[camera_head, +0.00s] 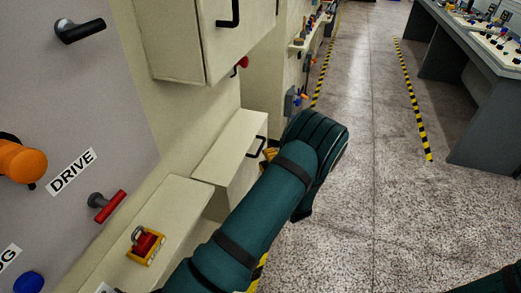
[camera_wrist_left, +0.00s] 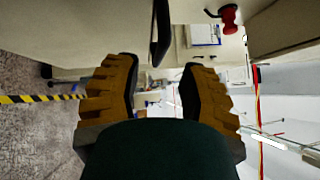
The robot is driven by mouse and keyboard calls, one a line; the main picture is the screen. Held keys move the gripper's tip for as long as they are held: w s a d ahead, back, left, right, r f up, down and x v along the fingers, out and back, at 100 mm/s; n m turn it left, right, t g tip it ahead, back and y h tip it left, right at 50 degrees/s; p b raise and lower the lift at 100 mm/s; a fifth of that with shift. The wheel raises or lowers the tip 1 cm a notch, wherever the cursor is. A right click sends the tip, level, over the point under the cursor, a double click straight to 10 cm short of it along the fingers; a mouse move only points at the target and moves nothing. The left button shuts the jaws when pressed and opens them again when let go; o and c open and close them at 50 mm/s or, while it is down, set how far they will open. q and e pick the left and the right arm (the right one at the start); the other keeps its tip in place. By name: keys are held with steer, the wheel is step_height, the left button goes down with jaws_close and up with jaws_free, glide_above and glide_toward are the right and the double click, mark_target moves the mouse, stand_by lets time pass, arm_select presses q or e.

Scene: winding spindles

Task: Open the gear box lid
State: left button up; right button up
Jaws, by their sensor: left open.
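A cream box (camera_head: 228,150) with a black bar handle (camera_head: 257,147) stands low beside the machine and looks closed; no label on it can be read. I take its handled part as the gear box lid. My left gripper (camera_head: 269,154) is just right of this handle, mostly hidden behind my teal arm. In the left wrist view the ridged yellow fingers of the left gripper (camera_wrist_left: 157,66) are spread apart. A black handle (camera_wrist_left: 160,35) lies ahead, between the fingertips; I cannot tell whether they touch it. My right gripper is out of view.
A cream cabinet (camera_head: 178,45) with a black handle overhangs above, with a red knob (camera_head: 242,62) at its lower edge. The speckled floor (camera_head: 385,190) is clear.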

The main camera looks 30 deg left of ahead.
mark_target(260, 149)
arm_select(q)
steer(key=shift+x, duration=2.6)
steer(key=shift+d, duration=0.1)
jaws_close()
